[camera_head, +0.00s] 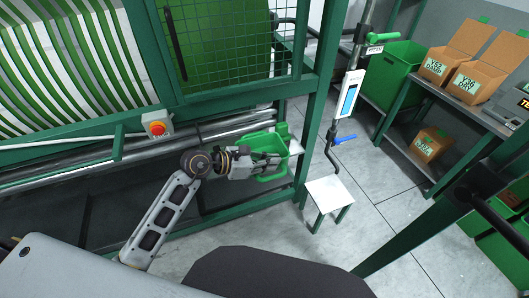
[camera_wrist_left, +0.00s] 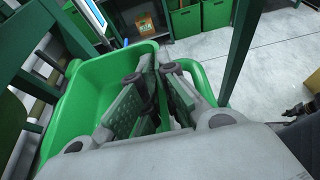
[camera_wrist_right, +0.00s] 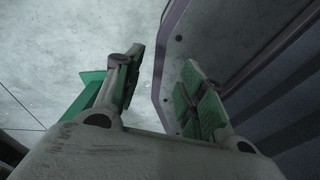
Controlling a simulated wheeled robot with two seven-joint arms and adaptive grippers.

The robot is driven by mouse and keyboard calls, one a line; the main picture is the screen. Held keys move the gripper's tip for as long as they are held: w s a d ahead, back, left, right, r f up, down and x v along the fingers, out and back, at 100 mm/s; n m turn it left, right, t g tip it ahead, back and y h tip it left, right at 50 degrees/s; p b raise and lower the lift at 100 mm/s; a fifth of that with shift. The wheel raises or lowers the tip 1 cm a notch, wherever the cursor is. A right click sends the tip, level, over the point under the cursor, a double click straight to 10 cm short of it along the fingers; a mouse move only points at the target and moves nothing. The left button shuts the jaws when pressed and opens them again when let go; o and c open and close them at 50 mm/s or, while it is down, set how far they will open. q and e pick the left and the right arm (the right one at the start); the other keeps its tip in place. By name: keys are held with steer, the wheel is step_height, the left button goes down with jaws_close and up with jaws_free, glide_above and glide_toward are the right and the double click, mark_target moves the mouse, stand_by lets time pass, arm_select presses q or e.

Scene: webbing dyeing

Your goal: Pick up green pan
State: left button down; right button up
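The green pan (camera_head: 268,144) is a box-like tub with a handle, beside the lower pipes of the green machine. It also fills the left part of the left wrist view (camera_wrist_left: 75,115). My left gripper (camera_head: 250,162) reaches it from the left. In the left wrist view the fingers (camera_wrist_left: 150,80) are close together at the pan's handle side, and appear shut on it. The fingers hide part of the handle. My right gripper (camera_wrist_right: 163,62) is open, with nothing between its pads.
A red emergency button (camera_head: 157,128) sits on the machine frame. A small white-topped stool (camera_head: 329,194) stands right of the pan, near a post with a blue-handled valve (camera_head: 344,139). Cardboard boxes (camera_head: 452,62) and a green bin (camera_head: 391,75) stand at the right. Floor between is clear.

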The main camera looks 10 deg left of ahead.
mark_target(276, 177)
arm_select(q)
steer(key=shift+s+d, duration=0.65)
steer(key=shift+s, duration=0.35)
steer(key=shift+s+d, duration=0.65)
steer(key=shift+s, duration=0.3)
